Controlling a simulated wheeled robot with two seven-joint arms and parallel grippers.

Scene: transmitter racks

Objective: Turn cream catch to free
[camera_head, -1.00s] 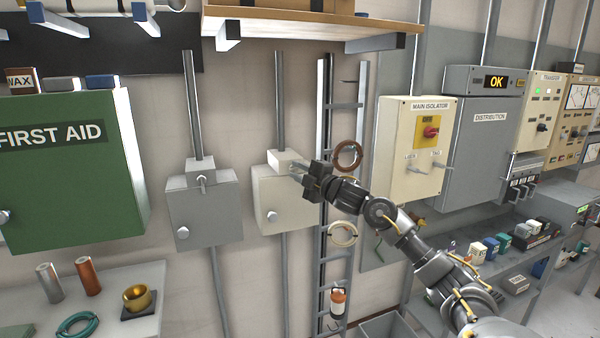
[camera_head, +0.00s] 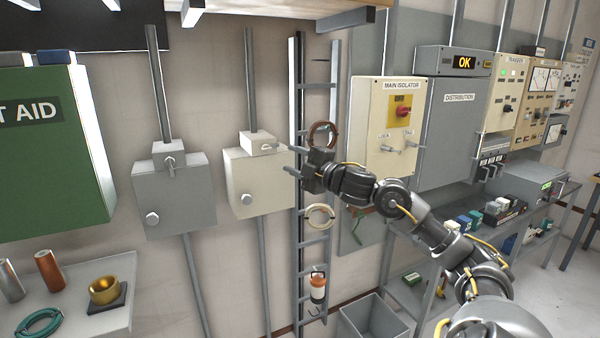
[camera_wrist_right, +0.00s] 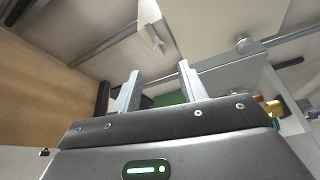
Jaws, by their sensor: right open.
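The cream box (camera_head: 258,190) hangs on the wall, with a smaller cream block on its top. The cream catch (camera_head: 269,147) is a small lever on that block. It seems to point sideways to the right, but it is too small to be sure. My right gripper (camera_head: 286,160) is open and empty, just right of the catch and apart from it. In the right wrist view my two fingers (camera_wrist_right: 160,88) are spread, with the cream box (camera_wrist_right: 220,25) beyond them. The cream block (camera_wrist_right: 152,22) shows above the fingers there. My left gripper is not in view.
A grey box (camera_head: 175,200) with its lever hanging down is left of the cream box. A cable ladder (camera_head: 300,240) with hanging rings stands behind my right gripper. A wooden shelf (camera_head: 270,8) is overhead. The main isolator (camera_head: 385,130) is to the right.

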